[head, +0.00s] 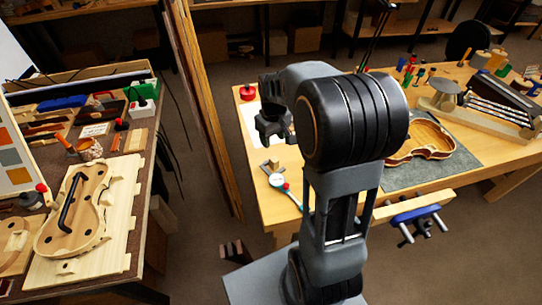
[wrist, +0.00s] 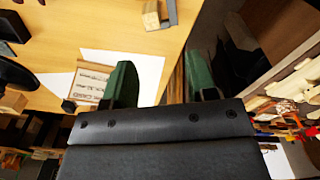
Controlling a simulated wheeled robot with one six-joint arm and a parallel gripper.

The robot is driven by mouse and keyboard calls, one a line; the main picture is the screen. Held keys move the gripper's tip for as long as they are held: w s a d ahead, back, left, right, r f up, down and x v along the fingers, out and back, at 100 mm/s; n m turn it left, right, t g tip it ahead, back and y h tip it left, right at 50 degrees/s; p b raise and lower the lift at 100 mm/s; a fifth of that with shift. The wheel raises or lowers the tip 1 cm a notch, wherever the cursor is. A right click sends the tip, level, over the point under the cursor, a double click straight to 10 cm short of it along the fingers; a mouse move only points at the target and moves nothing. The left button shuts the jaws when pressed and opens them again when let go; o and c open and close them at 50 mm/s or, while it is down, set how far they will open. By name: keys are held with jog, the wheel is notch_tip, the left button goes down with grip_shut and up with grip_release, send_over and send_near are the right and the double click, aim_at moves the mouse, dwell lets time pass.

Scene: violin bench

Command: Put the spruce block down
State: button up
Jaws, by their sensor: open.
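My gripper (head: 274,124) is over the left end of the right-hand bench in the head view, partly hidden by my arm. In the wrist view its two green fingers (wrist: 162,82) are apart with nothing between them. I cannot pick out the spruce block with certainty. A small pale wood block (head: 136,140) lies on the left bench, away from my gripper. Another small wood piece with a grey metal part (head: 270,167) lies on the right-hand bench, and it also shows in the wrist view (wrist: 152,17).
The right-hand bench (head: 276,206) holds a white sheet (head: 247,118), a red-topped item (head: 247,92), a dial gauge (head: 277,181) and an open violin body (head: 428,138) on a grey mat. The left bench is crowded around a violin form (head: 75,211). Upright boards (head: 205,110) stand between the benches.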

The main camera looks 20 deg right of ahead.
jog(key=s+a+r+m+t, duration=0.1)
jog(key=s+a+r, duration=0.1)
jog(key=s+a, duration=0.2)
jog(key=s+a+r+m+t, duration=0.1)
jog(key=s+a+r+t, duration=0.1)
jog(key=s, duration=0.8)
jog(key=shift+s+a+r, duration=0.3)
jog(key=shift+a+r, duration=0.2)
jog(key=shift+a, duration=0.75)
